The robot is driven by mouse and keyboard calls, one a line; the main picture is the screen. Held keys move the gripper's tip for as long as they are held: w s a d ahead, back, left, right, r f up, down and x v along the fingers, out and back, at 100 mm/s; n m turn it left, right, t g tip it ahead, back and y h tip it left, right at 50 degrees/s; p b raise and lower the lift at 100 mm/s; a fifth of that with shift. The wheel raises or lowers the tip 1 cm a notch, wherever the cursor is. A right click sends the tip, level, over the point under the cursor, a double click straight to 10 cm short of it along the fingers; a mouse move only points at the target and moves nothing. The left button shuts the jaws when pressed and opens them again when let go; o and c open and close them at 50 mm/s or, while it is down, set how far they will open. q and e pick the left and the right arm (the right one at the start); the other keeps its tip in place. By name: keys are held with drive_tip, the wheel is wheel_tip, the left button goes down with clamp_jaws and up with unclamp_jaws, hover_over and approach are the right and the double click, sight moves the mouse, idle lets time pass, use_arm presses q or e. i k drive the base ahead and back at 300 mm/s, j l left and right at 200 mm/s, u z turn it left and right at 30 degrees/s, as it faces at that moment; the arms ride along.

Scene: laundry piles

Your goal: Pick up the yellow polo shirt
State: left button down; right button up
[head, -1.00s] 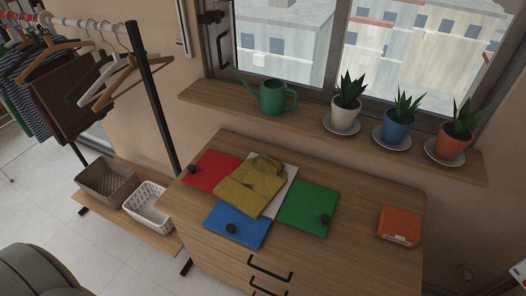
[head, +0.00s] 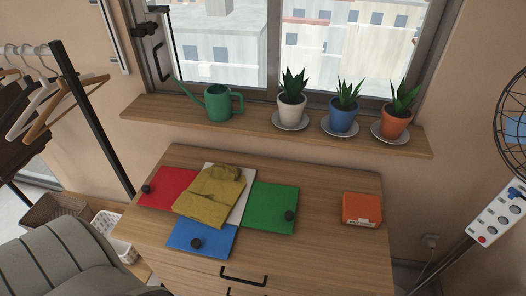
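The yellow polo shirt (head: 208,198) lies folded on top of a folding board on the wooden dresser. The board has a red panel (head: 166,191) on the left, a green panel (head: 270,208) on the right, a blue panel (head: 203,240) in front and a white panel (head: 243,203) partly under the shirt. Black knobs sit on the red, green and blue panels. Neither of my grippers shows in the head view.
An orange box (head: 361,210) stands on the right of the dresser top (head: 325,225). A window shelf (head: 255,130) behind holds a green watering can (head: 219,103) and potted plants. A grey armchair (head: 65,262) is at the lower left, a fan (head: 512,115) at the right.

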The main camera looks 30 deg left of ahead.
sight(210, 199)
drive_tip(key=k+j+z, duration=0.1)
drive_tip(key=j+z, duration=0.15)
drive_tip(key=j, duration=0.2)
drive_tip(key=k+j+z, duration=0.1)
drive_tip(key=j+z, duration=0.15)
drive_tip(key=j, duration=0.15)
drive_tip(key=k+j+z, duration=0.25)
drive_tip(key=j, duration=0.15)
drive_tip(key=k+j+z, duration=0.1)
drive_tip(key=j+z, duration=0.15)
drive_tip(key=j, duration=0.15)
drive_tip(key=k+j+z, duration=0.2)
drive_tip(key=j, duration=0.1)
